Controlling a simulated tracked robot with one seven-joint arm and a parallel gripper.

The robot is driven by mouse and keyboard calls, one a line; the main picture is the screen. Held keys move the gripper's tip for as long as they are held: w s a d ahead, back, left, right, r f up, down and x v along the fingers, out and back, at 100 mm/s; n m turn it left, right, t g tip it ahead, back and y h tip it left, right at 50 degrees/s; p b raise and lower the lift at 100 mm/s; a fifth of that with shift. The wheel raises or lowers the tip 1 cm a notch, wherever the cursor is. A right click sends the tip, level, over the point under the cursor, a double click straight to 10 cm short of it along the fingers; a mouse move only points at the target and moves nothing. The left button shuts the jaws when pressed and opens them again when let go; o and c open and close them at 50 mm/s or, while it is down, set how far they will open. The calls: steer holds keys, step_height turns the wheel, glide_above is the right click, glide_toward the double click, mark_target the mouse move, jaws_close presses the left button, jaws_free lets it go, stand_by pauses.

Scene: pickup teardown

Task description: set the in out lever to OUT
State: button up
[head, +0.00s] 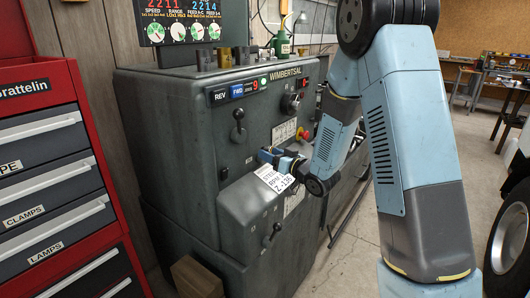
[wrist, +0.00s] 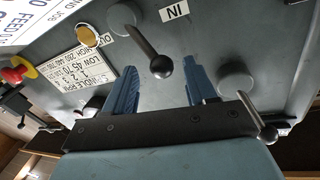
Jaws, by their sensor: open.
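The lever with a black ball knob (wrist: 160,66) angles out from a round grey boss in the wrist view. An "IN" label (wrist: 174,12) is on one side of the boss. A partly hidden label starting "OU" (wrist: 105,39) is on the other side. The lever points to neither label squarely. My gripper (wrist: 159,64) is open, with its blue fingers on either side of the knob in the picture. I cannot tell whether they touch it or how deep they reach. In the head view my gripper (head: 268,156) is at the front of the grey machine, and this lever is not clearly visible.
A second ball lever (wrist: 267,132) is close beside my gripper's right side in the wrist view. A yellow button (wrist: 88,36) and red emergency stop (wrist: 19,70) are to the left. Another lever (head: 238,122) is higher on the machine (head: 165,120). A red tool cabinet (head: 85,100) stands left.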

mark_target(265, 149)
steer(key=shift+x, duration=1.75)
jaws_close()
